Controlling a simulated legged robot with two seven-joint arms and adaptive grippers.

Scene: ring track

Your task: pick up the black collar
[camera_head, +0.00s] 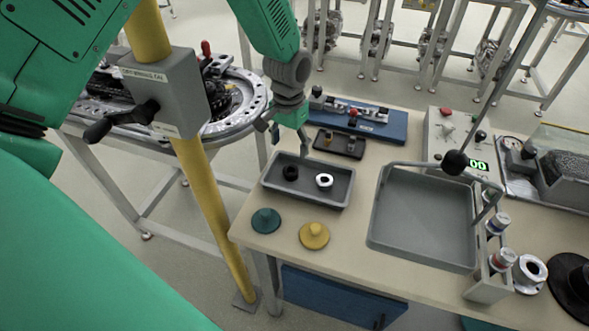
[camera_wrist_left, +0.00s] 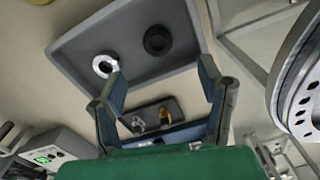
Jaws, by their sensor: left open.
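The black collar (camera_head: 290,173) lies in a shallow grey tray (camera_head: 331,199) on the table, left of a white collar (camera_head: 324,181). In the left wrist view the black collar (camera_wrist_left: 157,40) lies in the tray (camera_wrist_left: 187,62), right of the white collar (camera_wrist_left: 105,66). My left gripper (camera_head: 291,149) is above the far side of the tray, fingers pointing down. In the left wrist view its two fingers (camera_wrist_left: 162,80) are spread apart with nothing between them, and the black collar shows beyond the fingertips. My right gripper is not in view.
A green knobbed disc (camera_head: 266,221) and a yellow one (camera_head: 314,236) stand in front of the tray. A small dark tray (camera_head: 339,144) and a blue fixture (camera_head: 375,126) are behind it. A large grey bin (camera_head: 424,221) is to the right. A yellow post (camera_head: 205,195) stands left.

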